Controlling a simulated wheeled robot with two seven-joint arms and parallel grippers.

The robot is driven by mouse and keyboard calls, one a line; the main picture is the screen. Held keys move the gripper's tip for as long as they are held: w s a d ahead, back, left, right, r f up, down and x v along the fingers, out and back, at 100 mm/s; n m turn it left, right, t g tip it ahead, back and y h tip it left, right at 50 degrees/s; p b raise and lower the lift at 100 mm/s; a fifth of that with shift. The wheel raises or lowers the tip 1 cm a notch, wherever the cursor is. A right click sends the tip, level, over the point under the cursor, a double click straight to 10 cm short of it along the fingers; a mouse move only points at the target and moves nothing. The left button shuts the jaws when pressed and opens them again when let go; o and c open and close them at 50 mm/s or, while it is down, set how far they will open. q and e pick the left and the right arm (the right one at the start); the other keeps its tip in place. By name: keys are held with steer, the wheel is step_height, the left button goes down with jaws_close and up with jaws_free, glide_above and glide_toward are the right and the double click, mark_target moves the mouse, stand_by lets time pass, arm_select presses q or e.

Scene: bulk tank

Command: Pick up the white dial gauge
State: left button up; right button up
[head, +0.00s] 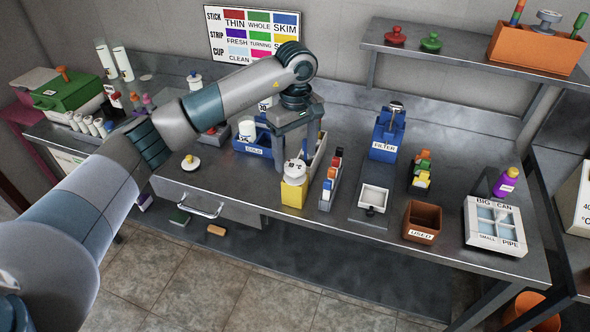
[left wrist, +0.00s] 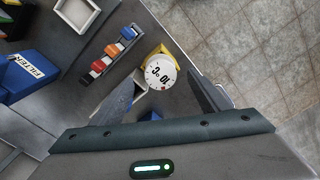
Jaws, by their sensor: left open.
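The white dial gauge (head: 295,170) sits on a yellow block (head: 293,195) near the front edge of the steel counter. In the left wrist view its round white face (left wrist: 160,72) shows black marks, with the yellow block (left wrist: 170,52) partly visible behind it. My left gripper (head: 296,158) points down just above and behind the gauge. In the left wrist view the open jaws (left wrist: 163,84) have one finger on each side, and the gauge lies just beyond the fingertips. Nothing is held. My right gripper is not in view.
A rack of coloured sticks (head: 332,180) stands close right of the gauge. A blue bin (head: 252,145) is behind left, a blue filter holder (head: 386,137) behind right. A white tray (head: 373,198) and brown bin (head: 422,221) are farther right. Counter left of the gauge is clear.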

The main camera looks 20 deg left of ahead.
mark_target(294, 165)
arm_select(q)
steer(key=shift+f, duration=0.15)
steer(key=shift+w+a+f+p, duration=0.1)
steer(key=shift+a+f+p, duration=0.1)
steer(key=shift+f+p, duration=1.5)
steer(key=shift+f, duration=0.2)
steer(key=shift+a+f, duration=0.1)
steer(key=shift+f, duration=0.55)
steer(key=c, duration=1.1)
